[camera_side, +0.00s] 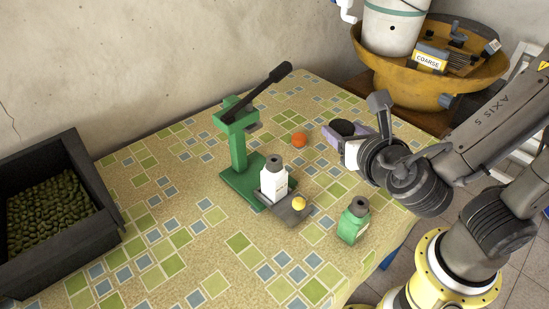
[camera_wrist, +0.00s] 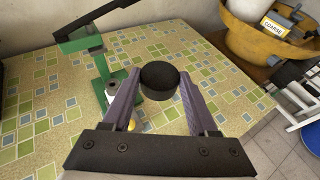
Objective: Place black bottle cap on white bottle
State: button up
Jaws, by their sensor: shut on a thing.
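My gripper (camera_wrist: 159,88) is shut on a black bottle cap (camera_wrist: 160,75), which sits between the two purple fingertips. In the side view the black cap (camera_side: 342,127) shows at the end of my gripper, above the table and to the right of the white bottle. The white bottle (camera_side: 268,183) stands upright at the base of the green lever press, with a dark opening or neck on top.
A green lever press (camera_side: 238,150) stands behind the bottle, its black handle raised. A dark crate (camera_side: 95,228) is at left, a yellow bowl (camera_side: 395,75) at the back right.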

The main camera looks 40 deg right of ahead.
jog(key=shift+w+a, duration=0.1)
jog(key=shift+a, duration=0.2)
jog(key=w+a+f, duration=0.3)
jog(key=w+f, duration=0.1)
jog(key=w, duration=0.4)
send_over(276, 164)
notch_tip(276, 164, down, 6)
jog(key=shift+s+r, duration=0.1)
jog(key=shift+r, duration=0.1)
jog(key=shift+f, duration=1.65)
jog(key=shift+f, duration=0.45)
jog(key=o, duration=1.3)
